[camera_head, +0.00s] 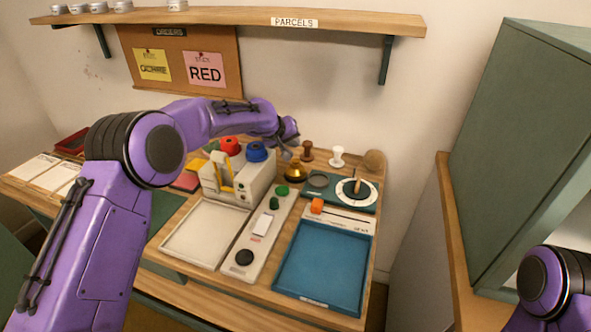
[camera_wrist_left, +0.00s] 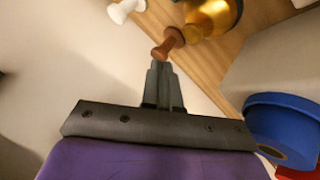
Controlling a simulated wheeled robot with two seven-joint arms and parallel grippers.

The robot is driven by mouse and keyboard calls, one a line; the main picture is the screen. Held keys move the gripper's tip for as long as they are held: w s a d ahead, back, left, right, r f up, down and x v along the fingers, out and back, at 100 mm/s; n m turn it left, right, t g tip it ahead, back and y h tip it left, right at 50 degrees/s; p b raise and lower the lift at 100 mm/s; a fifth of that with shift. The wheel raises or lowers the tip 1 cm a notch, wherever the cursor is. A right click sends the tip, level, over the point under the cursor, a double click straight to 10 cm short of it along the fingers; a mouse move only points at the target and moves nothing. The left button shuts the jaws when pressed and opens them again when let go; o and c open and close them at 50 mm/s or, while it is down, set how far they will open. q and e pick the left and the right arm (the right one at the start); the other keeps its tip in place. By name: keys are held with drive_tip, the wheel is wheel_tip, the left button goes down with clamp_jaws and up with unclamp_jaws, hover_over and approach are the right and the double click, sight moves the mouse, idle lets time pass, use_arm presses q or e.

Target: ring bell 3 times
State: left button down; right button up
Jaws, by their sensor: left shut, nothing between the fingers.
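My left gripper (camera_head: 291,142) is behind the machine, near the bell. In the left wrist view its two fingers (camera_wrist_left: 163,70) are together with nothing between them. The bell is beyond and to the right of the fingertips there. My right gripper is out of view.
A dial (camera_head: 356,190), a blue tray (camera_head: 322,265) and a white tray (camera_head: 205,232) are nearer. A shelf (camera_head: 230,17) hangs above.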

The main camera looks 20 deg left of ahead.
sight(294, 162)
use_arm(q)
drive_tip(key=f, duration=0.3)
drive_tip(key=shift+w, duration=0.25)
drive_tip(key=shift+f, duration=0.25)
drive_tip(key=shift+s+r, duration=0.1)
drive_tip(key=shift+s, duration=0.05)
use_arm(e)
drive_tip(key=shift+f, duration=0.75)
use_arm(q)
drive_tip(key=shift+f, duration=0.2)
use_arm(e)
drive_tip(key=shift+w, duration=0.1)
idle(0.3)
use_arm(q)
drive_tip(key=shift+f, duration=0.25)
drive_tip(key=shift+f, duration=0.6)
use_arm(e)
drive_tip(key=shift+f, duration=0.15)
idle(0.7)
use_arm(q)
drive_tip(key=shift+r+p, duration=0.85)
drive_tip(key=shift+r, duration=0.2)
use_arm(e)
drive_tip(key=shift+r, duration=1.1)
